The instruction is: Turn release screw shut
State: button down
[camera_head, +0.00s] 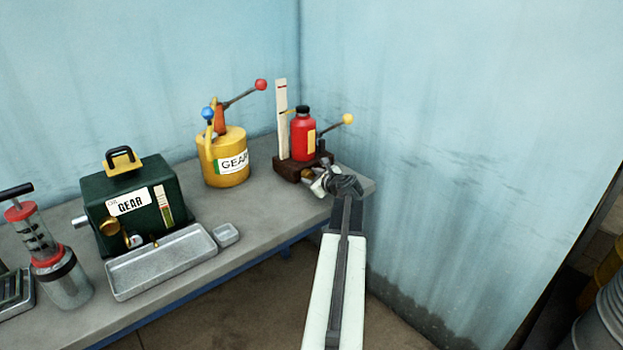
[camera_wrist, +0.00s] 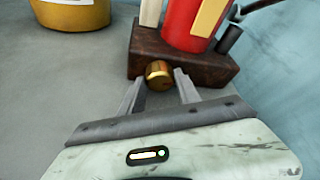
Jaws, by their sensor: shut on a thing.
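The release screw, a round brass knob (camera_wrist: 159,74), sits on the front face of a dark brown base block (camera_wrist: 220,66). The block also shows in the head view (camera_head: 291,170) at the bench's right end. A red bottle with a black cap (camera_head: 303,138) stands upright on the block. My gripper (camera_wrist: 159,80) is at the block's front, its two fingers on either side of the brass knob and shut on it. In the head view, my gripper (camera_head: 322,183) largely hides the knob.
A yellow GEAR can (camera_head: 228,172) with levers stands left of the block. Further left are a green GEAR box (camera_head: 100,190), a metal tray (camera_head: 160,262) and a small dish (camera_head: 226,235). A yellow-knobbed lever (camera_head: 346,119) juts right of the bottle, near the blue wall (camera_head: 450,150).

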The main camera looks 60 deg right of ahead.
dwell(0.3)
jog(key=c, duration=0.9)
grip_release()
jog(key=shift+o, duration=0.2)
jog(key=p+v, duration=0.2)
jog(key=v, duration=0.5)
jog(key=shift+s+a+r+p, duration=0.1)
jog(key=shift+r+p, duration=0.05)
jog(key=shift+p, duration=0.25)
jog(key=shift+s+a, duration=0.1)
jog(key=shift+s, duration=0.15)
